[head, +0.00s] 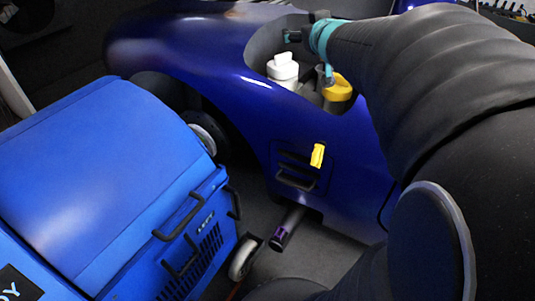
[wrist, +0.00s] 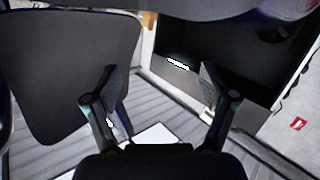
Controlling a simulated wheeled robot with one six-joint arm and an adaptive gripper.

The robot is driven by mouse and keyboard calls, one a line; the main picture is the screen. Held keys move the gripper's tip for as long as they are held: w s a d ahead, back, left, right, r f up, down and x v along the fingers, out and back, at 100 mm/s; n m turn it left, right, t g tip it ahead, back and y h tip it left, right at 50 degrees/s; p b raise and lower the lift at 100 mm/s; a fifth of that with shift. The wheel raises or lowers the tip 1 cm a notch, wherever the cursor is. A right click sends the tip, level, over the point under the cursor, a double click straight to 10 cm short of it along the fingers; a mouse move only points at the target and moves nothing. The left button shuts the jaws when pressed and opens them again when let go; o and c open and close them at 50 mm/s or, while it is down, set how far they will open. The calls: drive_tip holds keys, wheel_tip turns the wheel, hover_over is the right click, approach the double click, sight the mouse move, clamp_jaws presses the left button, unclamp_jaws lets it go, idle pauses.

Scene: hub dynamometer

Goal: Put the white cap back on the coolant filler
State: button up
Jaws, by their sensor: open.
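In the head view, a white cap-like piece (head: 284,66) with a raised block on top sits above a white neck in the recess of the blue bodywork. I cannot tell whether it is the loose cap or how it is seated. A yellow cap (head: 337,89) is just to its right, partly behind my arm. My gripper (wrist: 160,92) is open in the wrist view, with nothing visible between its fingers. No white cap is recognisable in the wrist view.
The blue bodywork (head: 190,45) surrounds the recess. A yellow tab (head: 317,155) sits on its side. A large blue machine (head: 110,170) with black handles fills the left. In the wrist view, an open dark box (wrist: 195,80) lies beyond the fingers, with a ribbed grey surface (wrist: 60,140) around.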

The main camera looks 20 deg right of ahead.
drive_tip(key=s+a+f+g+y, duration=0.1)
drive_tip(key=s+a+f+g, duration=0.2)
drive_tip(key=s+a+f, duration=0.3)
drive_tip(key=s+a+f+g+y, duration=0.1)
drive_tip(key=s+a+f+g, duration=0.2)
drive_tip(key=s, duration=0.8)
drive_tip(key=s+a+f+g+y, duration=0.1)
drive_tip(key=s+a+f+g, duration=0.3)
drive_tip(key=s+a+f, duration=0.4)
drive_tip(key=shift+s+a+f, duration=0.35)
drive_tip(key=shift+s+a, duration=0.05)
drive_tip(key=shift+a, duration=0.45)
